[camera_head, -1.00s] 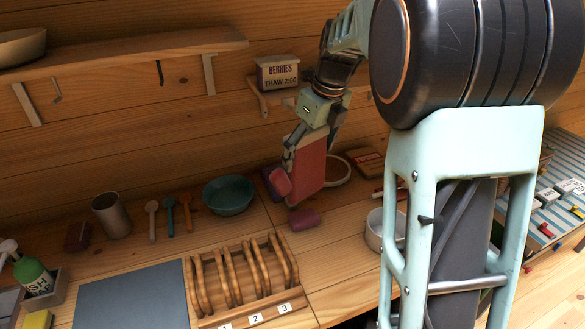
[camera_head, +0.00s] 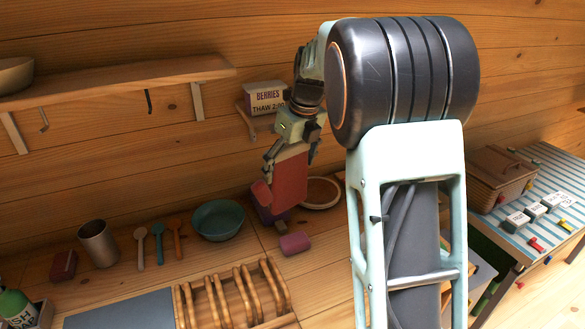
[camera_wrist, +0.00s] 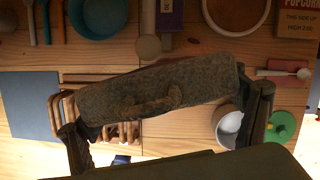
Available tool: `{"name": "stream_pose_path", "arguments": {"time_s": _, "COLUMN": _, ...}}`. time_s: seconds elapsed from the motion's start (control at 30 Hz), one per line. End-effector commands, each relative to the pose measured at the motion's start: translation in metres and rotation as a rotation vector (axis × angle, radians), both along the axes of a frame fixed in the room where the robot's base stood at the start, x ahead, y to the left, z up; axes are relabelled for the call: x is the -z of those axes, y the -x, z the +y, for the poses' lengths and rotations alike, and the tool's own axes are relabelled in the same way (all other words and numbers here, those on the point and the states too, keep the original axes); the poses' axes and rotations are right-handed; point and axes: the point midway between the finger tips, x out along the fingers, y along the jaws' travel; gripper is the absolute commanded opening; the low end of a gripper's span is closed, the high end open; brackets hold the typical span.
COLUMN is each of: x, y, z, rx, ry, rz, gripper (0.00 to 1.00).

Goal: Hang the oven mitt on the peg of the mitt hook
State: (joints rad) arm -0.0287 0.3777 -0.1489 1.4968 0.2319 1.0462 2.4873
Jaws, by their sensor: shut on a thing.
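The red oven mitt (camera_head: 291,178) hangs thumb to the left from my gripper (camera_head: 291,150), above the counter. My gripper is shut on its upper end. In the wrist view, the mitt's cuff end (camera_wrist: 190,82) looks grey-brown with a small loop on it, lying between the two fingers (camera_wrist: 168,125). Two small dark hooks show under the wall shelf, one near its right end (camera_head: 148,101) and one farther left (camera_head: 43,119). I cannot tell which is the mitt hook. The mitt is apart from both, lower and to their right.
A berries box (camera_head: 265,97) sits on a small bracket shelf just behind and above my gripper. The wall shelf (camera_head: 120,80) is at upper left. A teal bowl (camera_head: 218,220), spoons, a metal cup (camera_head: 98,243), a pink block (camera_head: 295,243) and a wooden rack (camera_head: 235,295) stand on the counter.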

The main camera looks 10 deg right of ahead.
Motion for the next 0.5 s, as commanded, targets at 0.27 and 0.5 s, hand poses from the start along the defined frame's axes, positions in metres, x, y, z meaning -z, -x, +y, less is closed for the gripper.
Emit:
{"name": "stream_pose_path", "arguments": {"time_s": 0.27, "x": 0.000, "y": -0.017, "z": 0.004, "rx": -0.002, "ry": 0.000, "rz": -0.001, "gripper": 0.61}}
{"name": "stream_pose_path", "arguments": {"time_s": 0.5, "x": 0.002, "y": -0.031, "z": 0.006, "rx": -0.002, "ry": 0.001, "rz": 0.001, "gripper": 0.61}}
